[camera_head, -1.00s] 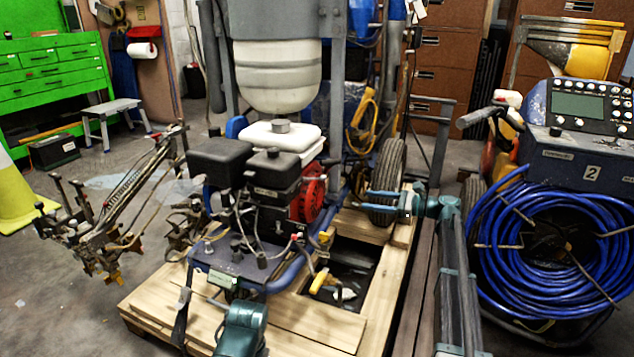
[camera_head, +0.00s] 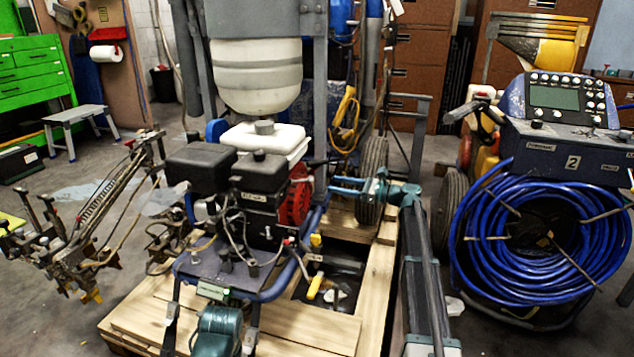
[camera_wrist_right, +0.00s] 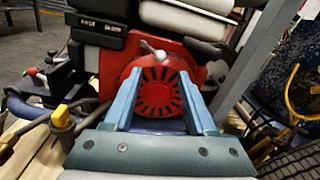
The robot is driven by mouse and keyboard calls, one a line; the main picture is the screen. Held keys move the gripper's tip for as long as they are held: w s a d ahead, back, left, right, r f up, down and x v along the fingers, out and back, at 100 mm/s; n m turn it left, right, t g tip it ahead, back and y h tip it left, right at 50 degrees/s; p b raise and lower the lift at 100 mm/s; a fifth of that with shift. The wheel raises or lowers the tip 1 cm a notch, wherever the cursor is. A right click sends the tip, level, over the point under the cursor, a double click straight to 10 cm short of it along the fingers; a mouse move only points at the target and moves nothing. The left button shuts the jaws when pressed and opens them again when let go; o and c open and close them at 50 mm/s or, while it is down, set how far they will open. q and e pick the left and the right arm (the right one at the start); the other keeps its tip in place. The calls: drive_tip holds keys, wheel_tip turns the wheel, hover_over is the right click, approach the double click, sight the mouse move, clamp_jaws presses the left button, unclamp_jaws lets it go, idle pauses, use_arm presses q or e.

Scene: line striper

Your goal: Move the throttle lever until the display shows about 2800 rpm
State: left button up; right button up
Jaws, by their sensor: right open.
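The line striper's engine has black boxes and a red round starter cover (camera_head: 297,200); the cover also shows in the right wrist view (camera_wrist_right: 160,92). A small light-grey lever (camera_wrist_right: 152,49) stands above the cover; I cannot be sure it is the throttle lever. My right gripper (camera_head: 335,186) is right of the engine, open and empty. Its two blue fingers (camera_wrist_right: 160,92) frame the cover in the wrist view, apart from the lever. A small greenish display (camera_head: 213,290) sits at the machine's front; its digits are unreadable. My left gripper (camera_head: 216,330) is at the bottom, its fingers not distinguishable.
A wheel (camera_head: 372,180) stands just behind my right gripper. The striper sits on a wooden pallet (camera_head: 300,325). A blue hose reel (camera_head: 545,245) and a console with a screen (camera_head: 553,97) fill the right. Yellow-handled parts (camera_head: 315,285) lie near the frame.

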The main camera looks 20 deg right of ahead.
sight(302, 180)
drive_tip(key=x, duration=0.7)
drive_tip(key=shift+w+a, duration=0.2)
clamp_jaws()
idle(1.2)
